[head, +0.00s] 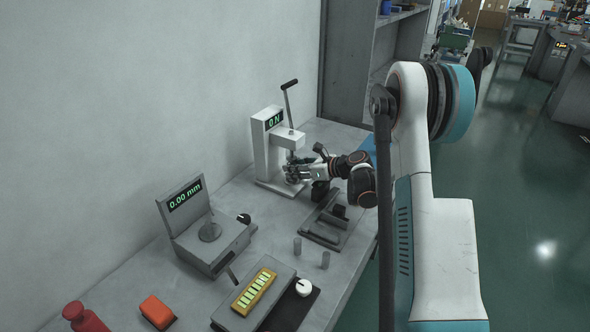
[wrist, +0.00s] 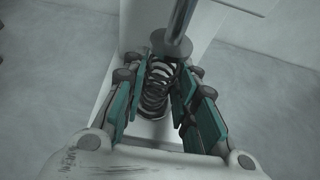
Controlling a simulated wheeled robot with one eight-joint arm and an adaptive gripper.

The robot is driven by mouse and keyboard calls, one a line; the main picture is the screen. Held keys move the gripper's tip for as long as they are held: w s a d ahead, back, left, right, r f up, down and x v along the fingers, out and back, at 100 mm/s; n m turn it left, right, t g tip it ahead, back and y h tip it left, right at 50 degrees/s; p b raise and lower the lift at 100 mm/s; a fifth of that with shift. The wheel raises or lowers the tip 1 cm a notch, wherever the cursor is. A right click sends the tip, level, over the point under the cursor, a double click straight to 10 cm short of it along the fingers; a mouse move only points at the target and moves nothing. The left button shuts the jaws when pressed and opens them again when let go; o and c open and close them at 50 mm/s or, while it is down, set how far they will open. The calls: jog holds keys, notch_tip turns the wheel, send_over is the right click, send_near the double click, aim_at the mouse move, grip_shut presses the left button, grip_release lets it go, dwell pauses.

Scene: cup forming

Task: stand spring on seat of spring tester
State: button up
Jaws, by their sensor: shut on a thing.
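The white spring tester (head: 263,150) stands at the far end of the bench, its display reading 0 N and its lever raised. My gripper (head: 293,173) reaches in from the right, low at the tester's front, under its press head. In the wrist view my gripper (wrist: 161,82) is shut on a dark coil spring (wrist: 155,92), with a teal-padded finger on each side. The spring looks roughly upright beneath the round grey plunger disc (wrist: 171,46). The seat is hidden, so I cannot tell whether the spring touches it. The spring cannot be made out in the head view.
A grey gauge (head: 205,225) reading 0.00 mm stands nearer on the bench. A dark rack (head: 330,222) and two small grey cylinders (head: 297,246) are close to my arm. A yellow-framed block (head: 254,291), an orange block (head: 157,312) and a red object (head: 84,317) lie in front.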

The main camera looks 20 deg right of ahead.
jog(key=o, duration=0.9)
jog(key=shift+r, duration=0.2)
jog(key=p+v, duration=0.4)
jog(key=v, duration=0.8)
jog(key=shift+f, duration=0.1)
